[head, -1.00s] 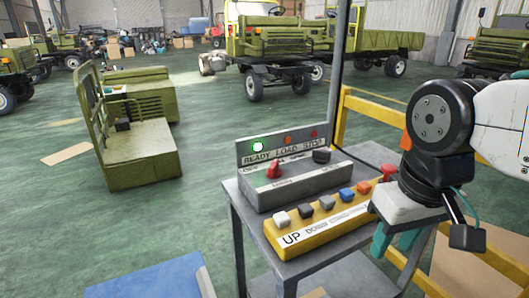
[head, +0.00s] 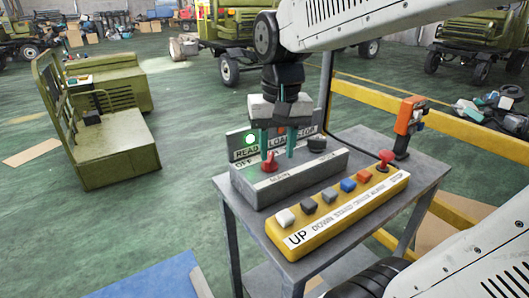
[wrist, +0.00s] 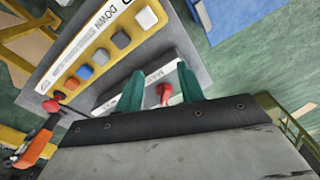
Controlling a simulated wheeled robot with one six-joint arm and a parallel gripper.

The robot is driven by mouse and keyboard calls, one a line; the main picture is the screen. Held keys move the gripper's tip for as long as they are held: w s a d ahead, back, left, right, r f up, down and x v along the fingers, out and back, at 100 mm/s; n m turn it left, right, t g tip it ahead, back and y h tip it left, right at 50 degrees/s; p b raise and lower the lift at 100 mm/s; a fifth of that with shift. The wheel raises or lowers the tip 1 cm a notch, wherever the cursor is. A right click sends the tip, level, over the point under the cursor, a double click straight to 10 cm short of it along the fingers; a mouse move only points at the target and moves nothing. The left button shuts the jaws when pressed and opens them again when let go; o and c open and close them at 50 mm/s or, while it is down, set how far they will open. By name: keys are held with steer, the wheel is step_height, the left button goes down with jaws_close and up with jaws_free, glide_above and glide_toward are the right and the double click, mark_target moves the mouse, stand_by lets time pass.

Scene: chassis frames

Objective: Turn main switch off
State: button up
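A red rotary switch (head: 269,163) sits on the sloped front of the grey control box (head: 318,168), near an OFF label at its left; I take it as the main switch. The green READY light (head: 250,139) on the box's back panel is lit. My gripper (head: 278,154) points down over the box, with its teal fingers spread. In the wrist view, the red switch (wrist: 164,93) shows between the two fingers, with gaps beside it; I cannot tell whether either finger touches. The gripper hides part of the back panel and its other lights.
A yellow button box (head: 340,216) with several buttons and a red mushroom button (head: 385,157) stands in front. A black knob (head: 316,143) is right of the switch. An orange tool (head: 408,116) stands at the grey table's (head: 420,165) back right. Yellow rails run behind.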

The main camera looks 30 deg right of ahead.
mark_target(269, 156)
steer(key=w+d+m, duration=0.1)
steer(key=w+d, duration=0.1)
steer(key=w, duration=0.2)
steer(key=w+d+f+m, duration=0.1)
steer(key=w+d, duration=0.1)
steer(key=w, duration=0.2)
steer(key=w+d+f+m, duration=0.1)
steer(key=w+d+m, duration=0.1)
steer(key=w, duration=0.2)
steer(key=shift+d+f+g, duration=0.2)
steer(key=shift+d+g, duration=0.1)
steer(key=shift+w+d+f, duration=0.15)
steer(key=shift+w+f, duration=0.05)
steer(key=shift+w, duration=0.1)
step_height(269, 156, down, 8)
steer(key=shift+r, duration=0.25)
jaws_close()
